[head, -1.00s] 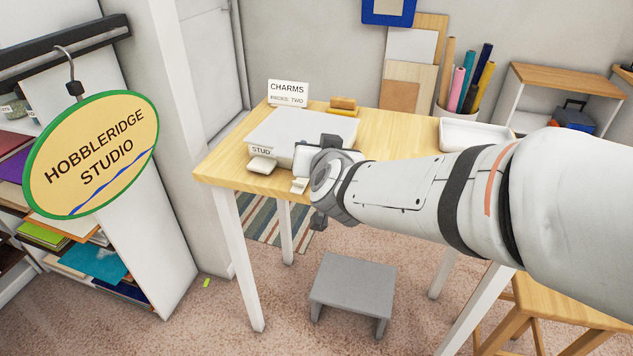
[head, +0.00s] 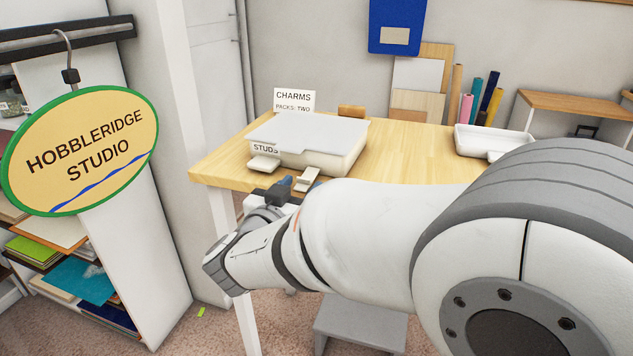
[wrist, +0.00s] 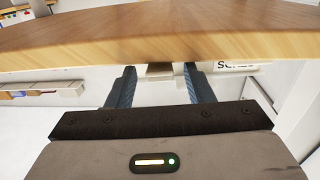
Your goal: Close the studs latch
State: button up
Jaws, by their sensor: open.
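The white case with a grey lid (head: 308,133) sits on the wooden table with its lid down. Its front carries a label reading STUDS (head: 265,148). Two pale latch tabs stick out from its front: a left one (head: 263,163) and a right one (head: 307,178), which looks tilted outward. My gripper (head: 287,184) is at the table's front edge, just in front of the case near the right tab. In the wrist view my gripper (wrist: 160,84) is open with nothing held; a pale tab (wrist: 160,70) shows beyond, between its blue fingers. Contact cannot be told.
The table's front edge (wrist: 160,40) crosses close before the gripper in the wrist view. A CHARMS card (head: 294,100) and a wooden block (head: 351,111) stand behind the case. A white tray (head: 490,142) is at the right. A grey stool (head: 350,322) stands below.

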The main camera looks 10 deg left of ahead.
aim_at(307, 176)
jog(key=shift+w+d, duration=0.15)
jog(key=shift+w, duration=1.05)
